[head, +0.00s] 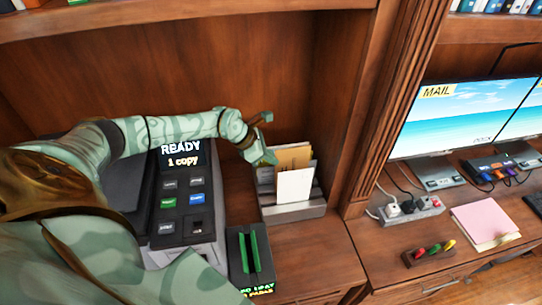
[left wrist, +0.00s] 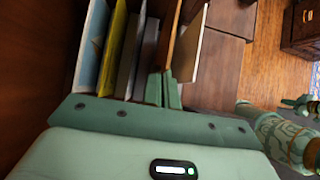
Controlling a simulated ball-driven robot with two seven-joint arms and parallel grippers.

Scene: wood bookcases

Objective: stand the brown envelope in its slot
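The brown envelope (head: 296,153) stands upright in or just over the grey letter sorter (head: 293,211), behind a white envelope (head: 295,186). My left gripper (head: 267,157) is at its left edge. In the left wrist view, the fingers (left wrist: 164,88) are close together, with the brown envelope's thin edge (left wrist: 175,38) running out from between them. The gripper looks shut on it. The envelope's lower edge is hidden, so I cannot tell if it touches the slot floor. In the left wrist view, part of my right arm shows at the right edge; its gripper (left wrist: 300,103) is too small to read.
Blue (left wrist: 90,45) and yellow (left wrist: 113,48) papers stand in neighbouring slots. A copier (head: 183,205) stands left of the sorter, and a black stand with a green insert (head: 250,258) is in front. A wooden upright (head: 370,120) closes the right side.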

